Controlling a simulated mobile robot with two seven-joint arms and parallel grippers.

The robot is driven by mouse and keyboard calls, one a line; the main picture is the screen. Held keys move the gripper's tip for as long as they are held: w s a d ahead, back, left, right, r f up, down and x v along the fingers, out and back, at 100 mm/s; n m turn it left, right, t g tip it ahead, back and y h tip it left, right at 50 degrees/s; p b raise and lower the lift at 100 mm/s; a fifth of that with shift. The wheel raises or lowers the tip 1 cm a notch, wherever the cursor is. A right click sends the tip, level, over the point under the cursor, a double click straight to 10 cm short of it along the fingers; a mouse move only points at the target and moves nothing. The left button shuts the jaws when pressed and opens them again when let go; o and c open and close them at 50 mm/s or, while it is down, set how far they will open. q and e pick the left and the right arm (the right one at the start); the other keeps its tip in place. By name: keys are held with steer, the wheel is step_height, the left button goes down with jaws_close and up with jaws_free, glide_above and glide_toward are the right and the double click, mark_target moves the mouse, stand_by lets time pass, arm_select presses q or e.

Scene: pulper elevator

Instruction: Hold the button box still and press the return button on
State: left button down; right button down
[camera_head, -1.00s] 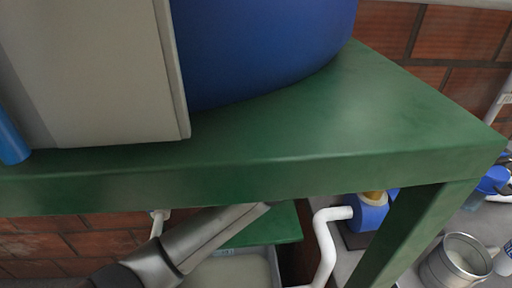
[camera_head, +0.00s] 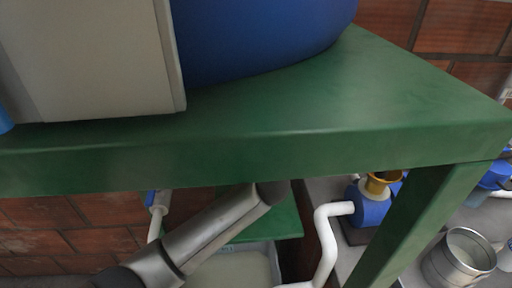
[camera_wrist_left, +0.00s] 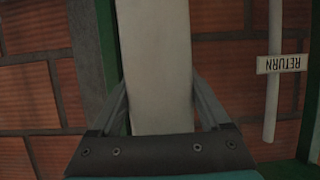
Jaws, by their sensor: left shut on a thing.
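In the left wrist view my left gripper (camera_wrist_left: 160,84) has its two fingers on either side of a long pale grey box (camera_wrist_left: 155,40), which I take to be the button box. It is shut on this box. No button shows on the face in view, so I cannot see the return button. A small white label (camera_wrist_left: 282,64) reading RETURN, upside down, is fixed to a white pipe at the right of that view. In the head view a grey arm link of mine passes below the green table edge, and neither gripper can be seen. My right gripper is not in view.
A green table (camera_head: 300,115) spans the head view, with a large grey cabinet (camera_head: 85,60) and a blue tank (camera_head: 255,35) on it. Below are white pipes (camera_head: 327,245), a blue pump (camera_head: 370,208) and a metal pot (camera_head: 460,258). A brick wall stands behind.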

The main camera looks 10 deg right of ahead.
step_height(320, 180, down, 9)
steer(key=b, duration=0.8)
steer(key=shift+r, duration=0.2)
stand_by(3.8)
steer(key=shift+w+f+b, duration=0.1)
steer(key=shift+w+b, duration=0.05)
steer(key=shift+b, duration=0.2)
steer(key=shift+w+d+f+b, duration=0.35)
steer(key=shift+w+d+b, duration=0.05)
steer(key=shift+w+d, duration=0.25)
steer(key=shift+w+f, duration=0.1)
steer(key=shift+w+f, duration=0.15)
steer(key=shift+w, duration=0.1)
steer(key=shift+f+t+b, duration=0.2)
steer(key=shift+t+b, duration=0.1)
steer(key=shift+b, duration=0.2)
